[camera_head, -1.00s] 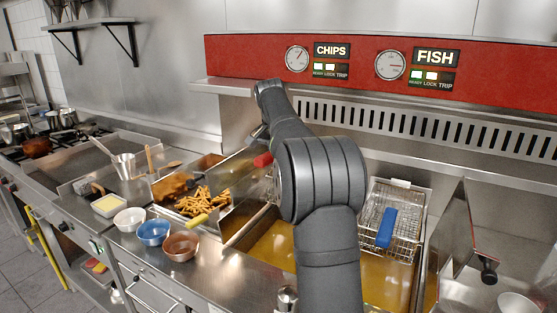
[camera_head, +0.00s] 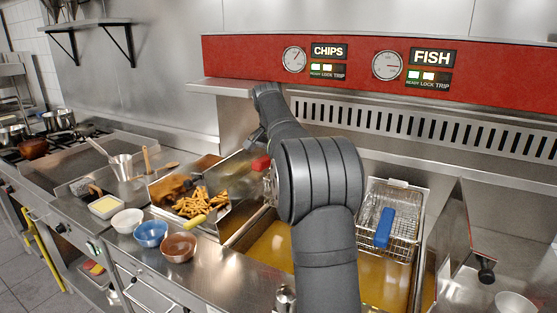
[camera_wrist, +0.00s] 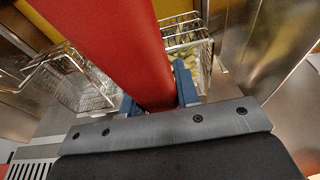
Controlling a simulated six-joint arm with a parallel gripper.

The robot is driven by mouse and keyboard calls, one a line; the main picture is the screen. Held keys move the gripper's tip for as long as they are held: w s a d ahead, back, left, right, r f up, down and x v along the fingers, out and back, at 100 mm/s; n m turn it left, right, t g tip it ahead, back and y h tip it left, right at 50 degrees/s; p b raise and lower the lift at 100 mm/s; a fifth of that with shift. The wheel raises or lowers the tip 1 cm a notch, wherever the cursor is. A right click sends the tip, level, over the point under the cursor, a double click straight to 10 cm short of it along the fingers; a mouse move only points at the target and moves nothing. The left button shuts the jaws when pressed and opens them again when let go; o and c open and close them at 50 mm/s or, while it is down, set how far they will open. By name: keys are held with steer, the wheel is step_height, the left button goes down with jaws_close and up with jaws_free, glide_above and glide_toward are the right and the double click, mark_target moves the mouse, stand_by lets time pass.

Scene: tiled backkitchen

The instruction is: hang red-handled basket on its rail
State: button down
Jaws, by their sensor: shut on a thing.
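The red handle of the basket (camera_wrist: 105,40) runs large through the wrist view, between the blue fingertips of my gripper (camera_wrist: 157,92), which is shut on it. Part of the wire basket (camera_wrist: 185,20) shows beyond the handle, with pale yellowish pieces in it. In the head view, the red handle's end (camera_head: 261,163) shows left of my arm; my arm hides my gripper and most of the basket. The rail and any contact between it and the basket cannot be made out.
A blue-handled wire basket (camera_head: 395,215) is at the fryer's right side. A metal tray of chips (camera_head: 203,202) with a yellow-handled tool (camera_head: 195,219) lies left. Several bowls, one blue (camera_head: 151,233), line the front counter. A slanted steel panel (camera_head: 455,225) stands right.

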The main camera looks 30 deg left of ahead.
steer(key=shift+f, duration=1.55)
steer(key=shift+f, duration=0.55)
steer(key=c, duration=1)
jaws_free()
steer(key=v, duration=1.7)
steer(key=shift+r, duration=0.2)
